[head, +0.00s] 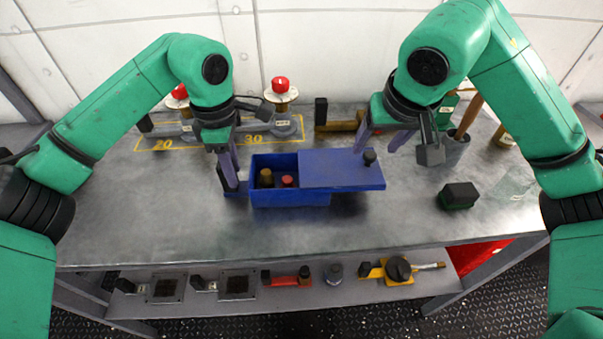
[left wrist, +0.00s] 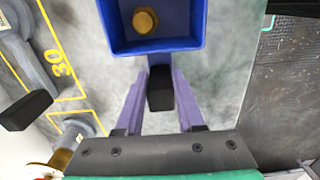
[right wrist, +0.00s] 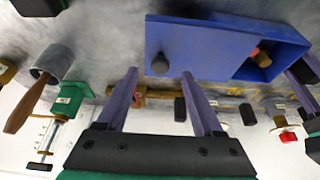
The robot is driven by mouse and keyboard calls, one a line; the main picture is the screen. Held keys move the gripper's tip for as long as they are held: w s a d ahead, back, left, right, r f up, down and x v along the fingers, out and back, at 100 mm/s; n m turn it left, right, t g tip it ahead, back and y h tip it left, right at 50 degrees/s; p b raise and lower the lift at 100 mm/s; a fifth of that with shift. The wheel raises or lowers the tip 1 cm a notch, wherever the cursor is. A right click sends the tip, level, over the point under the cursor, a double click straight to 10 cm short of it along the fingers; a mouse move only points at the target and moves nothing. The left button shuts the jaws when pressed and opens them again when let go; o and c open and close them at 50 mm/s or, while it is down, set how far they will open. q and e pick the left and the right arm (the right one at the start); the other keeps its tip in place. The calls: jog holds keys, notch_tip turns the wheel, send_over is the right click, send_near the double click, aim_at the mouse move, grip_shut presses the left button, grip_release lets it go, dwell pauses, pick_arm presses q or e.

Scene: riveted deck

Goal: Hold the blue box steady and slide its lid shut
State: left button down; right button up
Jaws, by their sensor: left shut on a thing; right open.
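The blue box (head: 290,199) stands on the grey workbench. Its blue lid (head: 335,170) is slid to the right and overhangs the box's right end, leaving the left part open. A brass piece (head: 266,178) and a red-topped piece (head: 288,181) show inside. My left gripper (head: 231,187) is shut on the box's black handle (left wrist: 160,88) at its left end. My right gripper (head: 376,149) is open at the lid's right end. In the right wrist view, the lid's dark knob (right wrist: 160,64) lies in line with the gap between the fingertips, apparently not gripped.
A black-and-green block (head: 459,195) lies to the right on the bench. Red-topped fittings (head: 281,95) stand behind, by yellow markings. A wooden-handled tool (head: 466,118) stands in a holder at back right. A lower shelf (head: 235,299) holds several parts. The bench front is clear.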

aim_at(370, 154)
jog(key=shift+x, duration=1.7)
grip_shut()
jog(key=c, duration=0.9)
grip_release()
grip_shut()
jog(key=shift+a, duration=0.1)
